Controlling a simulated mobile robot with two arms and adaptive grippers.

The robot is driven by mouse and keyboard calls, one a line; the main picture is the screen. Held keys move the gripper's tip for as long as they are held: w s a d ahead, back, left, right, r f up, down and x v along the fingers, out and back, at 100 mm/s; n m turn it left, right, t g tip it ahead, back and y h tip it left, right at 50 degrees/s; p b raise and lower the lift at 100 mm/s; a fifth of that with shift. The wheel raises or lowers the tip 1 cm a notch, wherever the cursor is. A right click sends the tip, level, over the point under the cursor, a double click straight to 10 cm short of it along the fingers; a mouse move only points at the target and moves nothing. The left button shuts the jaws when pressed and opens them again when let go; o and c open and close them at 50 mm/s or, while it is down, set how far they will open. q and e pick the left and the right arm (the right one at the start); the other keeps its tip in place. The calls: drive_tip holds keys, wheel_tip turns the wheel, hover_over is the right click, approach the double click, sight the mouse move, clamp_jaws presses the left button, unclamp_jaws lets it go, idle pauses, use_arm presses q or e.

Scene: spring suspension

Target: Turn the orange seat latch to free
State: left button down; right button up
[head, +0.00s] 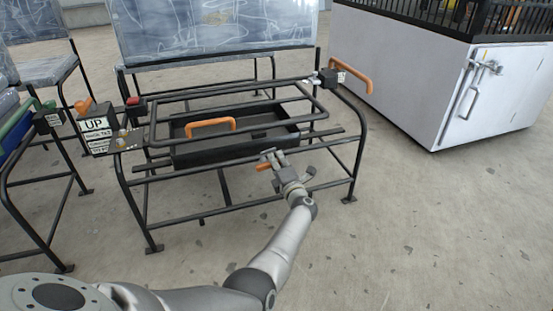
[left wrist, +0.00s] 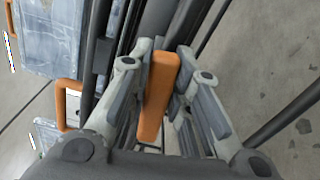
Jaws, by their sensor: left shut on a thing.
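The orange seat latch (left wrist: 158,98) is a short orange bar at the front rail of the black seat frame (head: 200,172). In the left wrist view it stands between the fingers of my left gripper (left wrist: 160,100). In the head view my left gripper (head: 274,161) is at the front rail, right of the frame's middle, and the latch's orange end (head: 263,167) shows just left of the fingers. The gripper is shut on the latch. The fingers cover part of it. My right gripper is not in view.
A black tray with an orange handle (head: 210,127) sits inside the frame. An UP sign (head: 95,124) is at the left. A white cabinet (head: 405,80) stands right. The floor at front right is clear.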

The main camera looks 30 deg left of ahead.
use_arm(q)
drive_tip(key=shift+f+m, duration=0.4)
drive_tip(key=shift+m, duration=0.6)
drive_tip(key=c, duration=1.3)
unclamp_jaws()
drive_tip(key=shift+r, duration=4.95)
